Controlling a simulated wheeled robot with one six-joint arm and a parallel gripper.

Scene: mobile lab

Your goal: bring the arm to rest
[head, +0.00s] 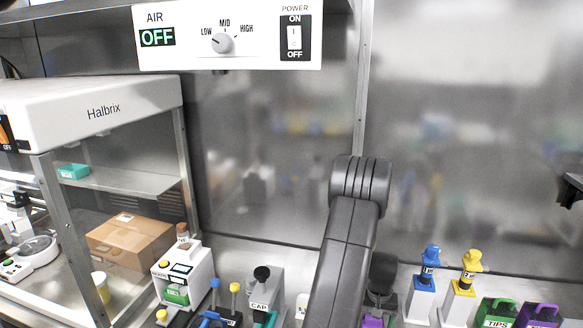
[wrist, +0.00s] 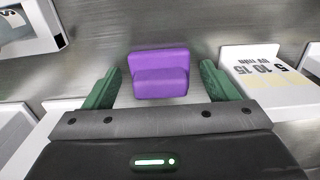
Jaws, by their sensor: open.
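My arm (head: 347,250) rises from the bottom edge in the middle of the head view, in front of the back wall. The gripper's fingers cannot be made out there. In the wrist view my gripper (wrist: 161,82) has its two green fingers wide apart, with nothing gripped. A purple block-like thing (wrist: 160,78) shows in the gap between the fingers. It looks apart from both of them, and its distance is hard to tell.
Blue-topped (head: 425,272) and yellow-topped (head: 465,275) items, a green TIPS box (head: 496,315) and a purple box (head: 540,316) stand to the right. The air panel (head: 228,38) hangs above. A cardboard box (head: 130,240) is left.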

